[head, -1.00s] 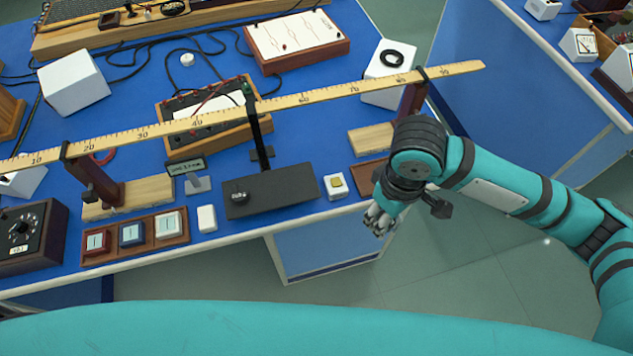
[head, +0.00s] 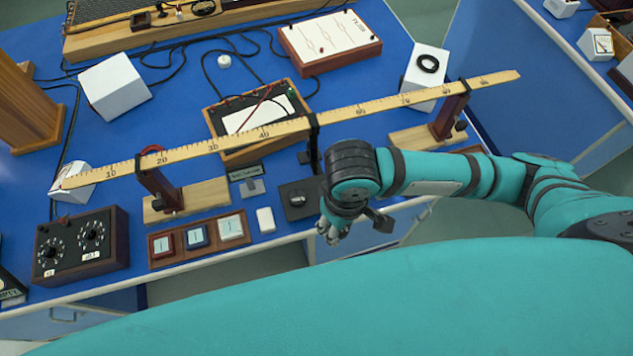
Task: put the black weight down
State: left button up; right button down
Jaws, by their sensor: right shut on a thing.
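My right gripper (head: 333,231) points down near the bench's front edge, just right of the black base plate (head: 291,212). Its fingers are shut. The black weight in them is hidden by the hand, so I cannot see its shape or its height above the bench. The hand and forearm cover the right part of the plate. My left gripper is not in view.
The long wooden ruler (head: 265,131) crosses above the bench on wooden supports. A white block (head: 265,219) and a tray of three square blocks (head: 197,240) stand left of the plate. A dark dial box (head: 80,247) is further left.

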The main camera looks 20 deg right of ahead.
jog(key=w, duration=0.3)
jog(key=w+p, duration=0.1)
jog(key=w, duration=0.6)
jog(key=shift+d+f, duration=0.1)
jog(key=shift+f, duration=0.3)
jog(key=shift+w, duration=0.4)
notch_tip(320, 180, down, 4)
jog(key=shift+r+p, duration=0.25)
jog(key=shift+p, duration=0.3)
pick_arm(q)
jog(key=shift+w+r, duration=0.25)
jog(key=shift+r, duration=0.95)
pick_arm(e)
jog(key=shift+f, duration=0.2)
